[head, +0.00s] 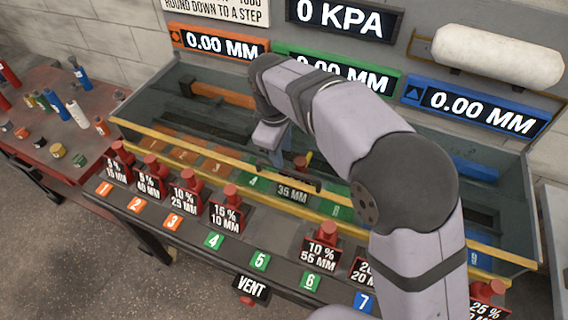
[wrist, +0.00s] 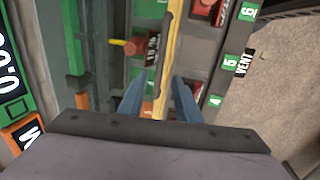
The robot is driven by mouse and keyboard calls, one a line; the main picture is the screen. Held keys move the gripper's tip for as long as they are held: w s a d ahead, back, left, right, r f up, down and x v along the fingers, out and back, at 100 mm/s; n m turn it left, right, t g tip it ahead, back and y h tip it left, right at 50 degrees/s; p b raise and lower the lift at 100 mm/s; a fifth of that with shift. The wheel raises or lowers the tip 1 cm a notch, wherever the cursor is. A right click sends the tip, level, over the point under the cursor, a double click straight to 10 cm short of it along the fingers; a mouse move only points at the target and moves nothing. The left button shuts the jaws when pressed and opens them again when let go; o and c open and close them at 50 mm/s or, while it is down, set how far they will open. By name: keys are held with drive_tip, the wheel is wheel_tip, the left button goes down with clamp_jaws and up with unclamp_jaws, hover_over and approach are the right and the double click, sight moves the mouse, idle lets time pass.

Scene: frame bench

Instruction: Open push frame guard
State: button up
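The guard shows in the head view as a long yellow-edged frame (head: 400,240) along the front of the glass-walled trough. A dark bar, seemingly its handle (head: 290,180), lies near its middle, above a 35 MM label (head: 292,195). In the wrist view the yellow rail (wrist: 174,50) runs up the picture, with a grey bar (wrist: 172,8) beside it at the top. My gripper (wrist: 158,78) has its two blue fingers spread on either side of the rail's line, with no grip visible. In the head view the fingers (head: 287,158) are partly hidden by my arm.
Red push knobs with labels line the bench front, such as the 15 % one (head: 229,192). A VENT control (head: 251,288) sits at the front edge. A red and yellow knob (wrist: 132,46) stands left of the rail. A red side table (head: 60,135) holds several small items.

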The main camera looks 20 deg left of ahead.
sight(285, 168)
drive_tip(key=shift+f, duration=0.1)
drive_tip(key=shift+w+f+p, duration=0.25)
drive_tip(key=shift+f+p, duration=0.15)
drive_tip(key=shift+f, duration=0.75)
drive_tip(key=shift+w+f+p, duration=0.2)
drive_tip(key=shift+f+p, duration=0.2)
drive_tip(key=shift+f, duration=0.8)
drive_tip(key=shift+w+f+p, duration=0.25)
drive_tip(key=shift+f+p, duration=0.15)
drive_tip(key=shift+f, duration=0.75)
clamp_jaws()
